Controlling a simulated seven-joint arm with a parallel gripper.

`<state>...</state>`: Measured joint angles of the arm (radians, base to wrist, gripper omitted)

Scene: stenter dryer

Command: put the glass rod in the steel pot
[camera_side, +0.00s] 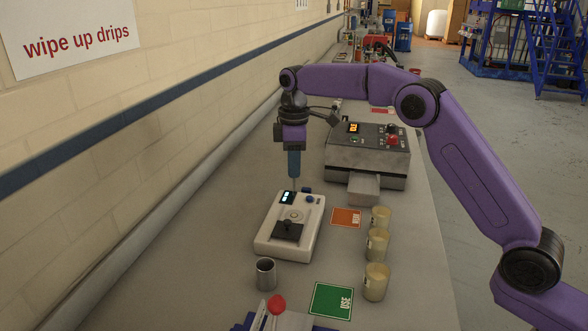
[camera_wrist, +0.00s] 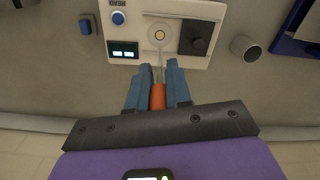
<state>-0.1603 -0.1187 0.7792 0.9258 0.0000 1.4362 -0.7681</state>
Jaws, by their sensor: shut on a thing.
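My gripper (camera_wrist: 157,88) is shut on the glass rod. The rod's orange end (camera_wrist: 158,97) sits between the blue fingers, and its thin clear length reaches out past the fingertips over the white instrument. The steel pot (camera_side: 266,275) stands upright on the bench, in front of the instrument and apart from my gripper. It also shows at the right of the wrist view (camera_wrist: 245,47).
Several cream cups (camera_side: 376,282) line the bench's right side. A green card (camera_side: 331,301) and an orange card (camera_side: 346,217) lie flat. A red-knobbed thing (camera_side: 276,304) stands close in front of the pot. A grey control box (camera_side: 368,155) is behind; the wall is left.

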